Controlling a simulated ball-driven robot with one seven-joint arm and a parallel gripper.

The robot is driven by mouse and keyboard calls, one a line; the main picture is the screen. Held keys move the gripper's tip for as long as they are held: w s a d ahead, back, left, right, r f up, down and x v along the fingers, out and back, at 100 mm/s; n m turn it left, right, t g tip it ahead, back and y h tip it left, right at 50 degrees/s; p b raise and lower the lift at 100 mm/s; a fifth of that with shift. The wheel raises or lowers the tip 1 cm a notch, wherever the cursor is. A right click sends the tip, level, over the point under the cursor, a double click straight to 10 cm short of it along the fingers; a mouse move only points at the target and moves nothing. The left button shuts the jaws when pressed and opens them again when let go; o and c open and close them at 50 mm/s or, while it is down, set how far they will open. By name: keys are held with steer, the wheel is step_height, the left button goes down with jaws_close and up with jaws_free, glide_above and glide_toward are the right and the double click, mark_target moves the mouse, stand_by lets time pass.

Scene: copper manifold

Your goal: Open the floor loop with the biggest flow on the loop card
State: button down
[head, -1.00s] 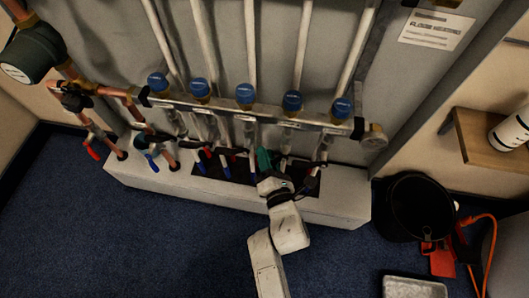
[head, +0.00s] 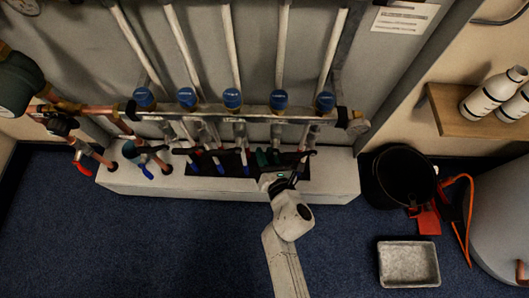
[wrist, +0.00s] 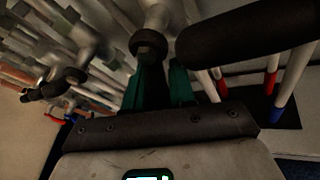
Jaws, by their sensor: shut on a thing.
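The manifold bar (head: 258,112) runs across the wall panel, with several blue caps (head: 232,98) in a row. Black levers (head: 306,153) show below it, above the white box's dark opening. My gripper (head: 268,157), with green fingers, is at the lower pipes toward the right end of the row. In the wrist view, my gripper (wrist: 153,78) is shut on a dark valve lever (wrist: 151,78), mostly hidden between the fingers. Another black lever grip (wrist: 250,32) lies close on the right. The loop card (head: 405,17) hangs at upper right; its text is unreadable here.
A white box (head: 335,180) stands along the panel's foot. A black bucket (head: 372,185), a red item (head: 426,222) and a grey tray (head: 408,280) are on the floor at right. A wooden shelf (head: 450,115) holds white bottles. The blue carpet in front is clear.

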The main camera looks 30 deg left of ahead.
steer(key=c, duration=1)
jaws_free()
steer(key=shift+c, duration=0.2)
steer(key=shift+d, duration=0.1)
